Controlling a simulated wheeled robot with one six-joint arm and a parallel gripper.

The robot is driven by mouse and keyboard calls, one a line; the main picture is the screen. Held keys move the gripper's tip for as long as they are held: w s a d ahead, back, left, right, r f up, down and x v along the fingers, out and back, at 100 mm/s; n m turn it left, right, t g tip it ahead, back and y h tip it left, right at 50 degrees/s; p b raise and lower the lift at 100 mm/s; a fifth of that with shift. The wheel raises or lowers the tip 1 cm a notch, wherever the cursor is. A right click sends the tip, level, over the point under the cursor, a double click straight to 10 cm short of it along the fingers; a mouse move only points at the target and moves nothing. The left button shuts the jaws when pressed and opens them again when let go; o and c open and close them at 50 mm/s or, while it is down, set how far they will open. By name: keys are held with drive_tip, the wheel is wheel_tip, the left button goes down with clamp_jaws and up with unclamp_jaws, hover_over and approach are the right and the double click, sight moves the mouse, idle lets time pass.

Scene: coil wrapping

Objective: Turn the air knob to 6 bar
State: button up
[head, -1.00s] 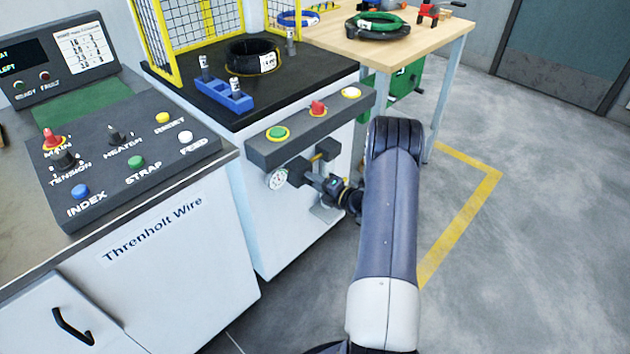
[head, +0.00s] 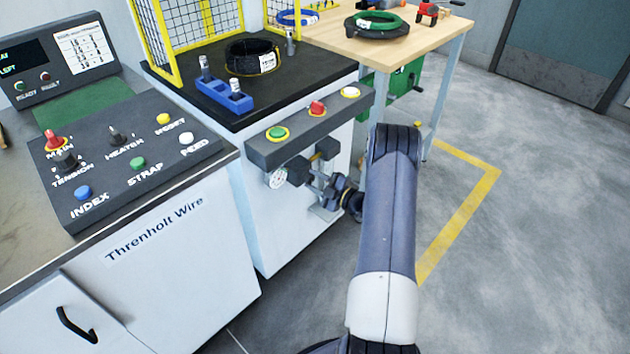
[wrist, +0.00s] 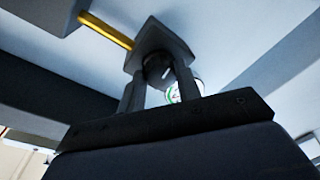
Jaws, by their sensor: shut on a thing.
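The dark air knob (head: 297,170) is on the front of the white machine cabinet, below its button bar. My gripper (head: 308,176) reaches it from the right and front. In the wrist view my two fingers (wrist: 157,84) stand on either side of the knob (wrist: 158,62) and are shut on it. A round white pressure gauge (head: 277,180) sits just left of the knob, partly hidden. In the wrist view the gauge (wrist: 188,92) shows only in part behind a finger. Its reading is too small to tell.
The button bar (head: 262,152) with green, red and white buttons overhangs the knob. A yellow pipe (wrist: 105,30) runs to the fitting in the wrist view. The control console (head: 125,155) stands left. A wooden table (head: 430,45) stands behind; the floor at right is clear.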

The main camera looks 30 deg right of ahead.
drive_tip(key=shift+m, duration=0.7)
drive_tip(key=o, duration=1)
drive_tip(key=v, duration=1)
drive_tip(key=shift+s+d+f+p, duration=0.2)
drive_tip(key=shift+s+p, duration=0.1)
drive_tip(key=shift+p, duration=0.1)
